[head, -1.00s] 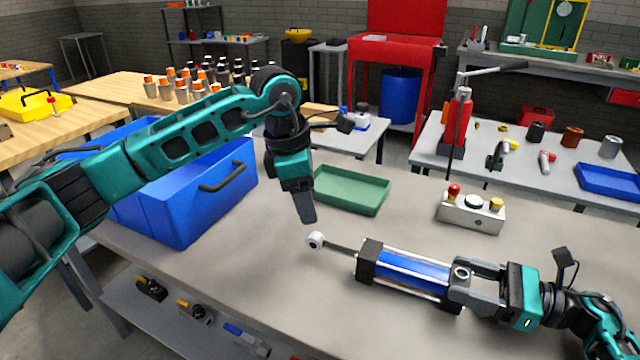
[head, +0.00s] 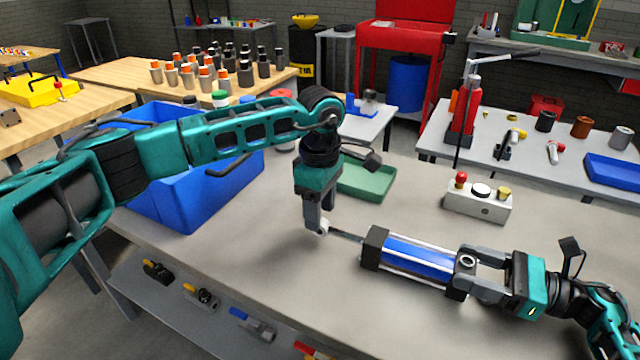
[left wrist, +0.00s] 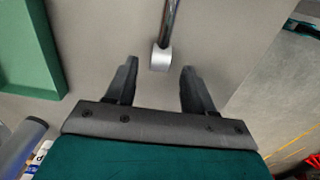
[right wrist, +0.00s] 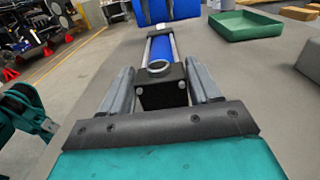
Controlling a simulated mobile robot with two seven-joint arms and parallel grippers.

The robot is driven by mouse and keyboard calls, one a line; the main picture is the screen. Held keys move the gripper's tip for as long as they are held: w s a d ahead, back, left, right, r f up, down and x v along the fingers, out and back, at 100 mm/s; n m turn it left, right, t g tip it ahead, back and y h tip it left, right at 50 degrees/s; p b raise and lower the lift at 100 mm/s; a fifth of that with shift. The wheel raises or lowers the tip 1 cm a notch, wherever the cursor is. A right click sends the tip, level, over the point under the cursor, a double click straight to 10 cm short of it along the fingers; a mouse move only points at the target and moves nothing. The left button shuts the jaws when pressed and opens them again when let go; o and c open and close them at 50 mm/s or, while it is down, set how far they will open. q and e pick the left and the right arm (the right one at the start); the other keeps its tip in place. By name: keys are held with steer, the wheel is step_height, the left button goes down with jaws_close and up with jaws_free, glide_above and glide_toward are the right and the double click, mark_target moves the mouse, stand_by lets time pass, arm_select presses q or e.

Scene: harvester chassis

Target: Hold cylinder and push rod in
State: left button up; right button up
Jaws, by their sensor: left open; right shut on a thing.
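The cylinder (head: 415,262) has a blue barrel between black end blocks and lies along the grey table. Its rod (head: 346,236) sticks out to the left and ends in a pale eye (head: 322,228). My right gripper (head: 468,277) is shut on the cylinder's right end block, whose dark face shows between the fingers in the right wrist view (right wrist: 162,92). My left gripper (head: 317,225) points down at the rod eye. In the left wrist view its fingers (left wrist: 156,85) are open, with the rod eye (left wrist: 161,58) between and just beyond their tips, apart from both.
A green tray (head: 367,180) and a large blue crate (head: 200,190) stand behind my left arm. A control box with red and yellow buttons (head: 478,203) stands behind the cylinder. The table in front of the rod is clear.

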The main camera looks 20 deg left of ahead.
mark_target(354, 236)
arm_select(q)
steer(key=shift+f, duration=1.7)
steer(key=shift+c, duration=0.5)
jaws_close()
steer(key=shift+d, duration=0.85)
steer(key=shift+s+d+r, duration=0.1)
steer(key=shift+s+d, duration=0.05)
steer(key=shift+d, duration=2.65)
steer(key=shift+c, duration=1.1)
jaws_free()
steer(key=o, duration=0.4)
steer(key=shift+a, duration=0.1)
